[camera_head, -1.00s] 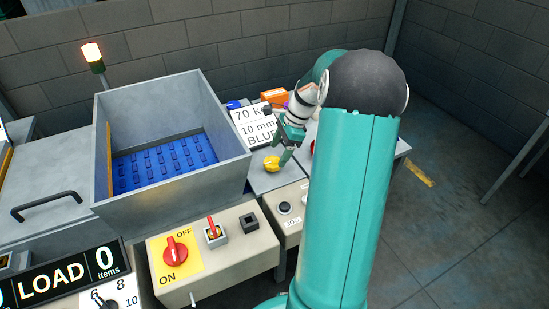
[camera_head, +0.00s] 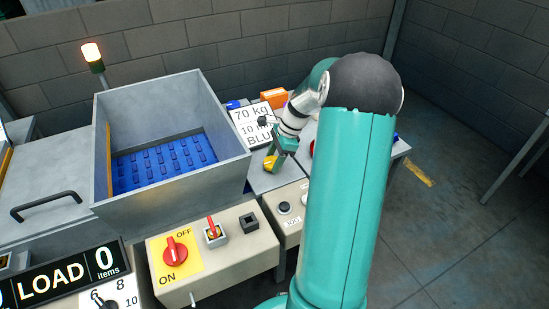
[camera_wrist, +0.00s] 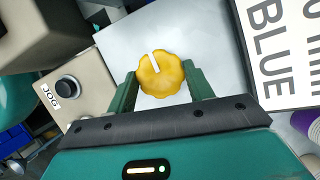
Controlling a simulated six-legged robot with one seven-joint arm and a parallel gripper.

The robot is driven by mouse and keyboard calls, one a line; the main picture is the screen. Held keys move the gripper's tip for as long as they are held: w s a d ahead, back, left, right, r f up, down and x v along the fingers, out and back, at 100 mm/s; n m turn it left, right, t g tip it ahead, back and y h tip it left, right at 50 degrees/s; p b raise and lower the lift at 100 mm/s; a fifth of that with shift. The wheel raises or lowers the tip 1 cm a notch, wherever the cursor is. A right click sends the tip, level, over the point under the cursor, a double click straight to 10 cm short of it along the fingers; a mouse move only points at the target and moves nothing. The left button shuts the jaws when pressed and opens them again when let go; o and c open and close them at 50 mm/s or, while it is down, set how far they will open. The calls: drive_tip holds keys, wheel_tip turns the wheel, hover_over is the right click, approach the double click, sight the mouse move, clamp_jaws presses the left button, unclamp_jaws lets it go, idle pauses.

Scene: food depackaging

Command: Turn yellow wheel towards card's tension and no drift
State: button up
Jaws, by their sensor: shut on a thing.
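The yellow wheel (camera_wrist: 160,75) is a scalloped knob with a white pointer line, on a grey surface in the wrist view. In the head view the yellow wheel (camera_head: 270,163) is partly hidden by my gripper (camera_head: 277,160). My gripper (camera_wrist: 161,88) has one green finger on each side of the wheel and is shut on it. The white line points up and slightly left in the wrist view. The card (camera_head: 253,125), white with "70 kg, 10 mm, BLUE", stands behind the wheel. It also shows in the wrist view (camera_wrist: 280,50), partly cut off.
A grey hopper (camera_head: 225,165) with a blue slatted floor stands left of the wheel. A front panel carries a red rotary switch (camera_head: 175,250) and a red lever switch (camera_head: 213,232). A dark round button (camera_head: 285,208) is near the wheel. An orange box (camera_head: 273,96) lies behind.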

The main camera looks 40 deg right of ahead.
drive_tip(key=n+g, duration=0.1)
drive_tip(key=n, duration=0.3)
drive_tip(key=n+g, duration=0.1)
drive_tip(key=n, duration=0.2)
drive_tip(key=shift+w+g, duration=0.25)
drive_tip(key=shift+g, duration=0.05)
drive_tip(key=n+g, duration=0.1)
drive_tip(key=n, duration=0.2)
drive_tip(key=shift+w+n, duration=0.15)
drive_tip(key=shift+n, duration=0.25)
drive_tip(key=n+g, duration=0.1)
drive_tip(key=n, duration=0.2)
drive_tip(key=shift+a+n+g+h, duration=0.1)
drive_tip(key=shift+n+g+h, duration=0.2)
drive_tip(key=shift+h, duration=0.1)
drive_tip(key=n+h, duration=0.1)
drive_tip(key=n, duration=0.2)
drive_tip(key=n+g+h, duration=0.1)
drive_tip(key=n, duration=0.2)
drive_tip(key=shift+w+a, duration=0.1)
drive_tip(key=shift+a, duration=0.05)
drive_tip(key=n+h, duration=0.1)
drive_tip(key=n, duration=0.2)
drive_tip(key=n+h, duration=0.1)
drive_tip(key=n, duration=0.2)
drive_tip(key=shift+a, duration=0.2)
drive_tip(key=shift+n+h, duration=0.3)
